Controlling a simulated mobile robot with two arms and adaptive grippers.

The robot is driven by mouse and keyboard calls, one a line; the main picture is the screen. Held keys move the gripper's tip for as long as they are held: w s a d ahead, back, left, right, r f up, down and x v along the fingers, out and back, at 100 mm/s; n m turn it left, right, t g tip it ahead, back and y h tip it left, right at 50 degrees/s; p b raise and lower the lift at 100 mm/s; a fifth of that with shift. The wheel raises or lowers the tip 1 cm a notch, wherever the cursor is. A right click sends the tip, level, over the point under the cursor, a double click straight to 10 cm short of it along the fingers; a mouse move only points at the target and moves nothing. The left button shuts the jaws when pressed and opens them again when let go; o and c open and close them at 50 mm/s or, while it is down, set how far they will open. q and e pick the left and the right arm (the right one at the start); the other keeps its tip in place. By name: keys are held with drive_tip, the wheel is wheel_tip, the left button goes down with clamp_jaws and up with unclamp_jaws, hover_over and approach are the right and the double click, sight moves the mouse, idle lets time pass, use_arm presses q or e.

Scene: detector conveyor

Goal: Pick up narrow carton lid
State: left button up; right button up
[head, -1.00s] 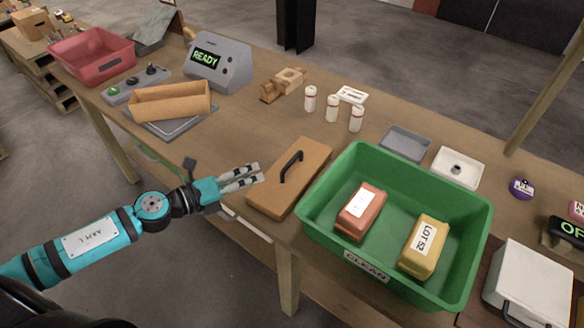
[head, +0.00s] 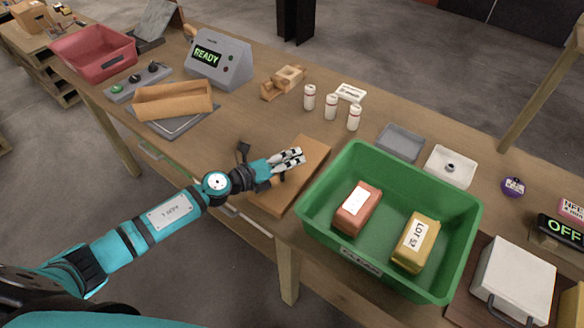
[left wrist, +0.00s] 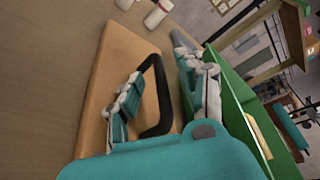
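The narrow carton lid (head: 315,156) is a flat tan-brown board lying on the table, just left of the green bin. Its black handle (left wrist: 158,97) stands up from the board in the left wrist view, where the lid (left wrist: 122,54) fills the middle. In the left wrist view my left gripper (left wrist: 163,93) is open, with one finger on each side of the handle. I cannot tell whether either finger touches it. My right gripper is not in view.
The green bin (head: 338,175), holding a red pack and a yellow pack, stands close right of the lid. An open tan carton (head: 173,101) sits on a grey plate at the left. Several white bottles (head: 331,106) stand behind the lid.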

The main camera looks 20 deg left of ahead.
use_arm(q)
drive_tip(key=shift+s, duration=0.1)
clamp_jaws()
drive_tip(key=shift+r, duration=0.1)
wheel_tip(320, 180, up, 10)
drive_tip(key=p, duration=0.6)
